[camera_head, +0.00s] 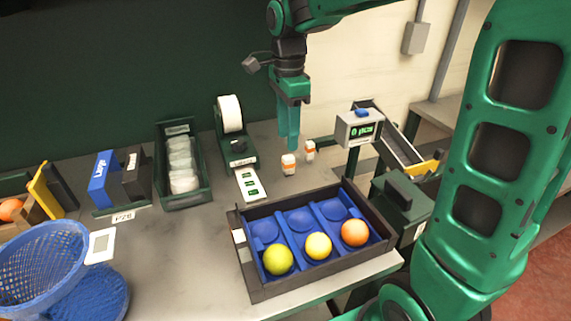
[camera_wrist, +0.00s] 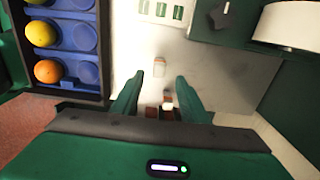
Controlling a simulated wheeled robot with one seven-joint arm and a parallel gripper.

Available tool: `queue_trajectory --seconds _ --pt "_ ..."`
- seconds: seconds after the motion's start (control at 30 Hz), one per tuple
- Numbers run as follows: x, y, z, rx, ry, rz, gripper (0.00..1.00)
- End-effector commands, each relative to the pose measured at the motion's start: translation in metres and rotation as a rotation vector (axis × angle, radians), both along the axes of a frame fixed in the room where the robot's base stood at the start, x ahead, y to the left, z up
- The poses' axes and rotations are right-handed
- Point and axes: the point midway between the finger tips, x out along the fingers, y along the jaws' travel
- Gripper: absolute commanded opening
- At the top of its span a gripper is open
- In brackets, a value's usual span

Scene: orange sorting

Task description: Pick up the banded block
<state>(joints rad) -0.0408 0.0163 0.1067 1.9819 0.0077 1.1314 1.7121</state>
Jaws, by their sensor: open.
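Two small white blocks with orange-red markings stand on the grey bench. The left block (camera_head: 289,164) is whitish with an orange band; the right block (camera_head: 310,149) stands a little behind it, white with orange-red parts. I cannot tell for certain which one is the banded block. My gripper (camera_head: 293,147) points down just above the left block, with its green fingers apart. In the wrist view my gripper (camera_wrist: 155,80) is open and empty; one pale block (camera_wrist: 160,67) shows just past the fingertips, and another, red-brown and white (camera_wrist: 168,103), shows between the fingers.
A dark tray (camera_head: 247,275) with blue cups holding several fruits stands in front. A green bin (camera_head: 163,160) and blue basket (camera_head: 40,262) stand farther left.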

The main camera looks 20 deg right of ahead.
Motion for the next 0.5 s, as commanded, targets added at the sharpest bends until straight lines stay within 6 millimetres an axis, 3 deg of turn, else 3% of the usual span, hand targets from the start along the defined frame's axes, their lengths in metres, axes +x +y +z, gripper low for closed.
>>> queue_trajectory --seconds 0.1,0.37,0.5 --pt "0.000 0.000 -0.018 0.000 0.002 0.000 0.41" --pt "0.000 -0.001 -0.035 -0.001 0.001 0.000 0.41" --pt "-0.001 -0.002 -0.054 -0.001 0.004 0.000 0.41"
